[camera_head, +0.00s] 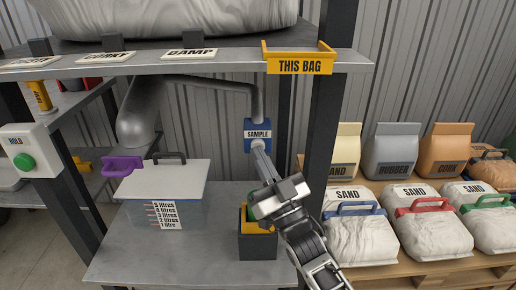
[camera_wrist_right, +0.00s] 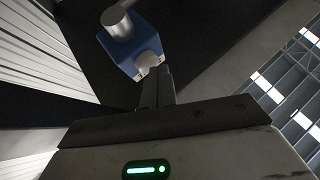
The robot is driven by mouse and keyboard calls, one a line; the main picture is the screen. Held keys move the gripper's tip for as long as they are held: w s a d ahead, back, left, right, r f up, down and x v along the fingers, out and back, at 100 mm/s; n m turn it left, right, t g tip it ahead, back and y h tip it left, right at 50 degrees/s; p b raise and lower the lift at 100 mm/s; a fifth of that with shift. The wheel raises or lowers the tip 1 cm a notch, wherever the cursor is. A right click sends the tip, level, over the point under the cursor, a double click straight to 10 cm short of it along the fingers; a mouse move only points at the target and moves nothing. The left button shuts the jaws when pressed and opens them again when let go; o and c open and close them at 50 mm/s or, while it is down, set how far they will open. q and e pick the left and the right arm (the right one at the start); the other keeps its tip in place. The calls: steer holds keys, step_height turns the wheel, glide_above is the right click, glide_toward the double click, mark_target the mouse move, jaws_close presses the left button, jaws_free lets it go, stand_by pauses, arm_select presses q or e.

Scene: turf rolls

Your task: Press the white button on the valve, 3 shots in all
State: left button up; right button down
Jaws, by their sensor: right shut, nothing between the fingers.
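The valve is a blue box (camera_head: 257,126) labelled SAMPLE, on the end of a grey pipe at the rack. In the right wrist view the blue valve body (camera_wrist_right: 124,46) shows a round white button (camera_wrist_right: 147,62) on its near face. My right gripper (camera_head: 257,147) is shut and empty, with its fingertips just below the label. In the right wrist view its fingertips (camera_wrist_right: 156,72) are right at the button's lower edge. I cannot tell whether they touch it. The fingers hide the button in the head view. My left gripper is out of view.
Under my right arm stands a dark box (camera_head: 258,246) with yellow and green parts. A white-lidded tank (camera_head: 165,180) with litre marks and a purple handle (camera_head: 122,166) are to the left. A dark rack post (camera_head: 322,120) is close on the right, with sand bags (camera_head: 360,238) beyond.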

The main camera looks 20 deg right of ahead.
steer(key=shift+w, duration=0.15)
stand_by(0.5)
steer(key=shift+s+a+p, duration=0.2)
steer(key=shift+s+p, duration=0.25)
steer(key=shift+s, duration=0.45)
steer(key=s+p, duration=0.1)
steer(key=s, duration=0.1)
steer(key=s+a+p, duration=0.1)
steer(key=s, duration=0.2)
steer(key=shift+a, duration=0.2)
steer(key=shift+w, duration=0.1)
